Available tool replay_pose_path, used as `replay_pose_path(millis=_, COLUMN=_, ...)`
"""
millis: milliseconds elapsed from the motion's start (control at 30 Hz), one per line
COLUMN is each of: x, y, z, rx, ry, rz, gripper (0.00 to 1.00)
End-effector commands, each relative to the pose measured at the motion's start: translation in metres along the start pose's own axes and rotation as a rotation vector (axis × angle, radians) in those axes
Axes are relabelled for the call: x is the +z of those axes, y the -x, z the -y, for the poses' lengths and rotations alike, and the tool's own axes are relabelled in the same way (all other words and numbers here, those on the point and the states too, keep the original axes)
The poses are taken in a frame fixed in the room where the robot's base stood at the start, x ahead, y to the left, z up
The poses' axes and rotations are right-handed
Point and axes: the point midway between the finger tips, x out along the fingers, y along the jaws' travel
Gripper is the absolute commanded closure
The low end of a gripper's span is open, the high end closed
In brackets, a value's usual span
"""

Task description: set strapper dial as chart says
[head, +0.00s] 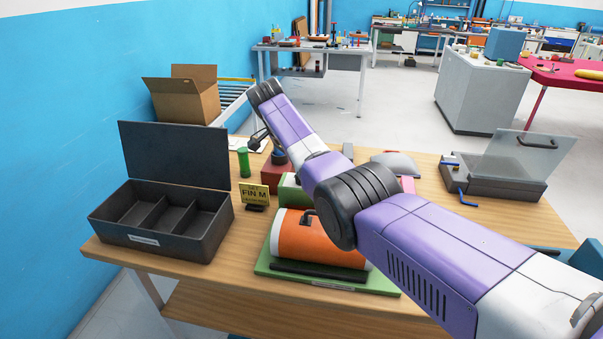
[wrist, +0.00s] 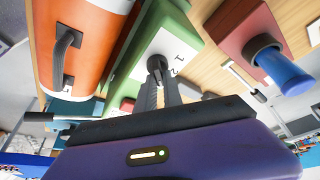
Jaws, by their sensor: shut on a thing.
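A green box with a white face (wrist: 165,45) carries a small dark dial (wrist: 157,63) with the printed numbers 1 and 2 beside it. My gripper (wrist: 158,80) is shut on this dial; its fingers cover part of it, and I cannot tell which mark it points to. In the head view the green box (head: 290,192) stands behind an orange and white cylinder, its dial hidden by my arm. A yellow chart card (head: 253,196) stands left of it, reading "SET" and "FIN M"; its smallest line is unreadable.
The orange cylinder (head: 310,240) sits on a green base, close by. A red block (wrist: 240,25) with a blue-capped knob (wrist: 283,72) is on the other side. An open black compartment box (head: 160,225) and a green cylinder (head: 244,162) stand left. A clear-lidded grey tray (head: 495,178) is right.

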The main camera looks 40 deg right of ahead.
Motion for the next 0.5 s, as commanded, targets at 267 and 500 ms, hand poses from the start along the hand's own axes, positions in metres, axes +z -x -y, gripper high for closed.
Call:
replay_pose_path(millis=267, x=-0.0007, y=0.0002, z=-0.0001, rx=0.016, ry=-0.04, rz=-0.001, gripper=1.0)
replay_pose_path(millis=500, x=-0.0011, y=0.0005, z=-0.0002, rx=0.017, ry=-0.042, rz=-0.001, gripper=1.0)
